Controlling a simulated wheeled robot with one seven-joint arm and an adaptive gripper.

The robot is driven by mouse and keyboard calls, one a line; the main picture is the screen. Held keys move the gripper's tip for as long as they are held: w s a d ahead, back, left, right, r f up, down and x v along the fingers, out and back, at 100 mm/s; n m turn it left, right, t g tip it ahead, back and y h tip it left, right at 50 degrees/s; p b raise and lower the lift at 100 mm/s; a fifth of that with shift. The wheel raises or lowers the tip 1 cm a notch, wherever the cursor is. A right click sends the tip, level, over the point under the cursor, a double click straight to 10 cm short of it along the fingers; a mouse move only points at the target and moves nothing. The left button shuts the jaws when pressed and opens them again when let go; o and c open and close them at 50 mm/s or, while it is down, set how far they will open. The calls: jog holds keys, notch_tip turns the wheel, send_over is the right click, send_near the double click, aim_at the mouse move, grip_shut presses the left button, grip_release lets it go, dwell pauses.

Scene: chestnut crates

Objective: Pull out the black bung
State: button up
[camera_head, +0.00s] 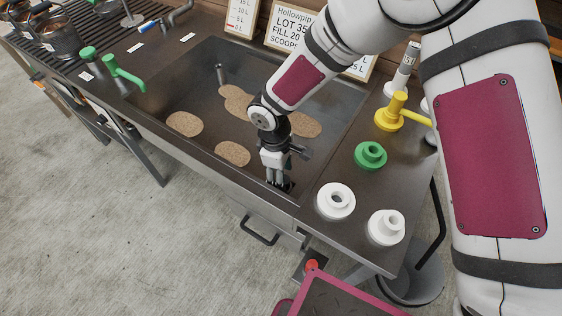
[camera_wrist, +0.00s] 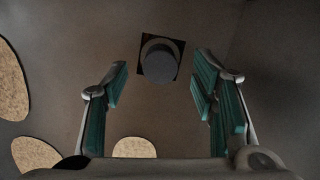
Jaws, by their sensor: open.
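The black bung (camera_wrist: 160,62) shows in the wrist view as a dark round plug in a black square recess in the floor of the sink-like metal basin (camera_head: 178,88). My gripper (camera_wrist: 162,85) is open, with a teal-padded finger to either side and nothing between them. The bung lies just beyond the fingertips, roughly centred in the gap, and appears untouched. In the head view my gripper (camera_head: 278,181) points down into the basin's near right corner. There the gripper mostly hides the bung, and only a dark patch shows beside the fingers.
Several tan cork-like oval pieces (camera_head: 185,124) lie on the basin floor. On the right ledge stand white fittings (camera_head: 335,201), a green ring (camera_head: 370,155) and a yellow tap (camera_head: 398,112). A green tap (camera_head: 122,72) is at the left. Basin walls rise close around my gripper.

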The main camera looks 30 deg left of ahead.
jog(key=shift+d+f, duration=0.2)
jog(key=shift+f, duration=1.5)
jog(key=shift+c, duration=0.6)
grip_shut()
jog(key=shift+r, duration=0.65)
jog(key=c, duration=0.8)
grip_release()
grip_shut()
